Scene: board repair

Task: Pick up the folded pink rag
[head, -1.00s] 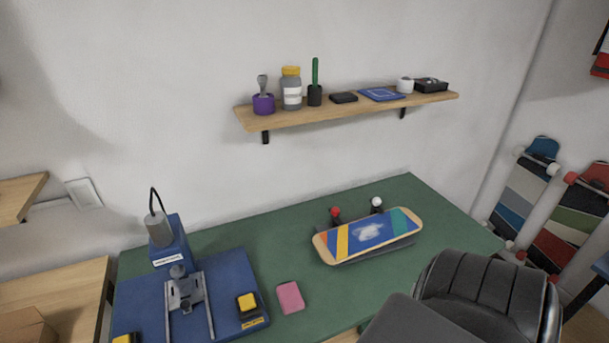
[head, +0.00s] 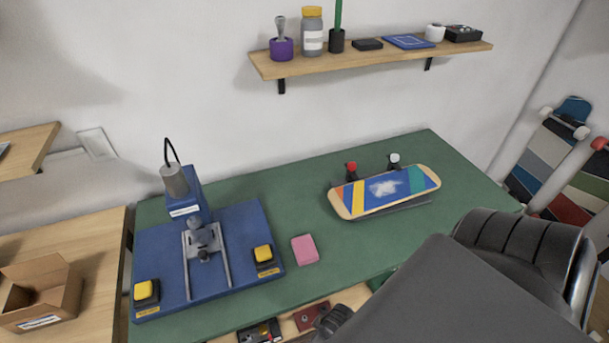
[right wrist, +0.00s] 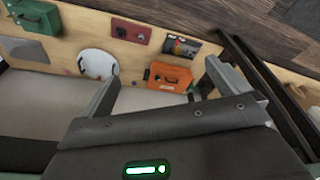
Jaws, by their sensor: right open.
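The folded pink rag (head: 305,249) lies flat on the green bench top (head: 300,205), just right of the blue press base and near the bench's front edge. My right arm comes in from the lower right of the head view, and the rag is clear of it. In the right wrist view my right gripper (right wrist: 160,80) is open, its two fingers apart over a wooden surface below; the rag does not show there. No left gripper shows.
A blue press (head: 185,215) with yellow buttons (head: 263,254) stands left of the rag. A striped skateboard deck (head: 385,192) rests behind right. An orange box (right wrist: 168,76) and other small items lie under my right gripper. A cardboard box (head: 40,292) stands far left.

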